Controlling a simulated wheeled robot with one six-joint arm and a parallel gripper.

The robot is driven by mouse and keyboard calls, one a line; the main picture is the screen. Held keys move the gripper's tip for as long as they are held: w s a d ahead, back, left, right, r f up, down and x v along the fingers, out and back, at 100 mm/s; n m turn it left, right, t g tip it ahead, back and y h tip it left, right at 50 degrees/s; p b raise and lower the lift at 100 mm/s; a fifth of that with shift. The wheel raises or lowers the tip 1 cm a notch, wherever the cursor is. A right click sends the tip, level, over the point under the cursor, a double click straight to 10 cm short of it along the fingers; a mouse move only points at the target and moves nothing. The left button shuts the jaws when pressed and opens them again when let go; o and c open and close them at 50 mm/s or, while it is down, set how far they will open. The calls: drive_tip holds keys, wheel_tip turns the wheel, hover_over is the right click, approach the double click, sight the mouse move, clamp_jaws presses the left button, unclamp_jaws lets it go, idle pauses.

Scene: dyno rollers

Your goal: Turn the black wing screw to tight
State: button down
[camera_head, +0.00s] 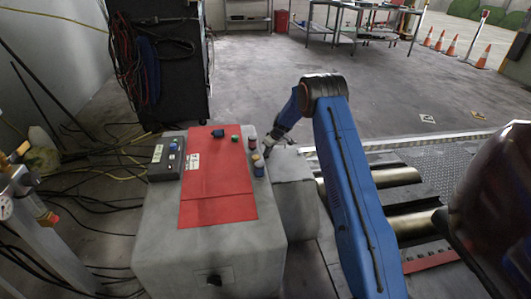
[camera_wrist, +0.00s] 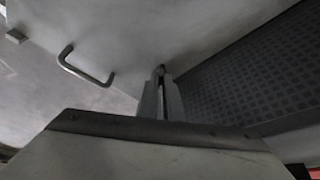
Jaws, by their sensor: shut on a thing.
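My gripper (camera_head: 272,146) is at the far right side of the grey box (camera_head: 215,235), low beside its top edge. In the wrist view my gripper (camera_wrist: 161,90) has its two narrow fingers close together, shut on a small dark piece that shows at their tips. This piece seems to be the black wing screw (camera_wrist: 161,70); its wings are mostly hidden between the fingers. In the head view the screw is too small or hidden to make out.
A red mat (camera_head: 217,205) with small caps lies on the box, beside a dark control unit (camera_head: 166,160). Small jars (camera_head: 258,167) stand near my gripper. A metal handle (camera_wrist: 85,65) shows at left in the wrist view. Rollers (camera_head: 415,220) lie right of my arm.

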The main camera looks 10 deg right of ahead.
drive_tip(key=shift+r, duration=0.1)
drive_tip(key=c, duration=1.9)
unclamp_jaws()
drive_tip(key=v, duration=1.7)
drive_tip(key=shift+r, duration=0.25)
